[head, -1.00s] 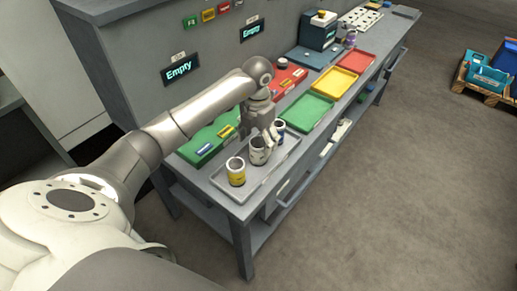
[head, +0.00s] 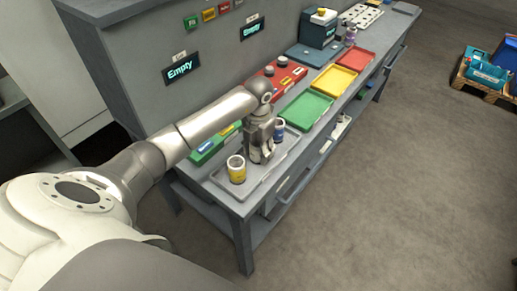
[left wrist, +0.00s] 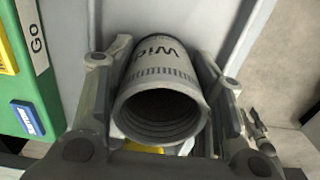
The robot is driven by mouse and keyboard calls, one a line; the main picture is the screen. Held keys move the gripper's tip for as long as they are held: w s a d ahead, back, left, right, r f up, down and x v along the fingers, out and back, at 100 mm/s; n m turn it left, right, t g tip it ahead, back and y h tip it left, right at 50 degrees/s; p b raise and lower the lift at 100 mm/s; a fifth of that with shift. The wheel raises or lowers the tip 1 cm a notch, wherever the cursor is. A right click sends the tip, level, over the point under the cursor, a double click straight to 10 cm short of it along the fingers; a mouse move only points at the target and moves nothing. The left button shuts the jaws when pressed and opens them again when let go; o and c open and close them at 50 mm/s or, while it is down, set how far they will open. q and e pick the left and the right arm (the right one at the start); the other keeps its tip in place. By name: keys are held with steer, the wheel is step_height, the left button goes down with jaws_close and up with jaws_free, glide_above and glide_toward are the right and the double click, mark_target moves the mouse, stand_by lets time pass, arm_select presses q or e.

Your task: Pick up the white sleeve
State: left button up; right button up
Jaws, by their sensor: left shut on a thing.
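The white sleeve (left wrist: 160,68) is a pale, ribbed hollow cylinder with dark lettering that begins "Wid". In the left wrist view its open end faces the camera, between the two fingers of my left gripper (left wrist: 165,50). In the head view my left gripper (head: 261,153) points down over the grey tray (head: 254,193) and hides most of the sleeve. The gripper is shut on the sleeve. I cannot tell whether the sleeve still touches the tray. My right gripper is not in view.
A yellow-labelled can (head: 237,172) stands close on the near side, and a blue-labelled can (head: 279,132) on the far side. A green tray (head: 305,110), a yellow tray (head: 333,82) and a red tray (head: 354,62) line the bench.

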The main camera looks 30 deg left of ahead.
arm_select(q)
steer(key=shift+c, duration=1.2)
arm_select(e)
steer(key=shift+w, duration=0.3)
arm_select(q)
steer(key=shift+w+r, duration=0.1)
steer(key=shift+r, duration=0.05)
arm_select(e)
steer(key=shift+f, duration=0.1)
arm_select(q)
steer(key=shift+r+b, duration=0.3)
steer(key=shift+b, duration=0.1)
steer(key=r, duration=0.1)
steer(key=r+b, duration=0.1)
steer(key=shift+d+r, duration=0.25)
steer(key=shift+r, duration=0.05)
steer(key=d+r, duration=0.3)
steer(key=d, duration=0.1)
steer(key=d+r+b, duration=0.1)
steer(key=d+r, duration=0.2)
steer(key=d, duration=0.2)
steer(key=s+d+r+b, duration=0.1)
steer(key=d+r, duration=0.2)
steer(key=d, duration=0.1)
steer(key=shift+s+d+r, duration=0.1)
steer(key=shift+d+r, duration=0.15)
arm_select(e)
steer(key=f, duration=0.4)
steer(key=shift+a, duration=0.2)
